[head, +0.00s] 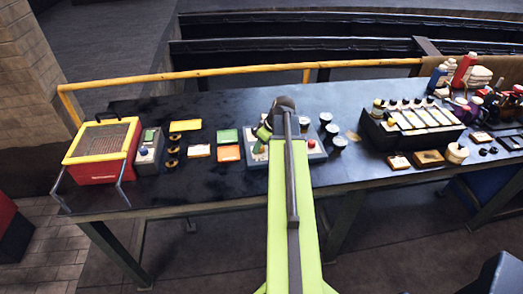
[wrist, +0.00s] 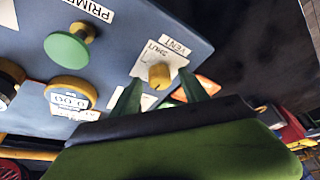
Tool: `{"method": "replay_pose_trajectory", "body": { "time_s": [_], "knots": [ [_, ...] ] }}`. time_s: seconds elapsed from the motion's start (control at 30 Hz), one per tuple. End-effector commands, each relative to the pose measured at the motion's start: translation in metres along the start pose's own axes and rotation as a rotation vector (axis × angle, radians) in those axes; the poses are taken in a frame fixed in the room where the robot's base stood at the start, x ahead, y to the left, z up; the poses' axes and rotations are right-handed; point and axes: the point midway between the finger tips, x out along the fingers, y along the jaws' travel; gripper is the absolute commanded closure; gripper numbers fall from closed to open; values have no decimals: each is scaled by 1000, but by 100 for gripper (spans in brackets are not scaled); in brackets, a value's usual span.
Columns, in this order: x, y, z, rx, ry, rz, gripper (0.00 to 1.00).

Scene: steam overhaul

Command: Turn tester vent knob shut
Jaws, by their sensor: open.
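The tester's grey panel (wrist: 120,50) fills the upper left of the wrist view. Its yellow vent knob (wrist: 159,74) sits on a white label reading VENT and SHUT. My gripper (wrist: 161,82) is open, with one green finger on each side of the knob in the picture. I cannot tell whether the fingers touch it, and nothing is held. In the head view the tester (head: 316,153) stands mid-bench, partly hidden behind my green arm. The vent knob cannot be made out there.
A green button (wrist: 67,49) labelled PRIME and a yellow-rimmed gauge reading 0.00 (wrist: 70,100) are on the same panel. Black round pieces (head: 333,130) stand right of the tester. A red and yellow box (head: 103,150) is at the bench's left end. Bare bench lies in front.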

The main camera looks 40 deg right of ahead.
Motion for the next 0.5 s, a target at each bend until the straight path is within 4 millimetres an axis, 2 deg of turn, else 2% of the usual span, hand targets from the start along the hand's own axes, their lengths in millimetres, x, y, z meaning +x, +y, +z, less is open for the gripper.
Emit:
{"method": "replay_pose_trajectory", "body": {
  "time_s": [0.13,0.5],
  "knots": [
    [-2,0,0,0,0,0,48],
    [-2,0,0,0,0,0,96]
  ]
}}
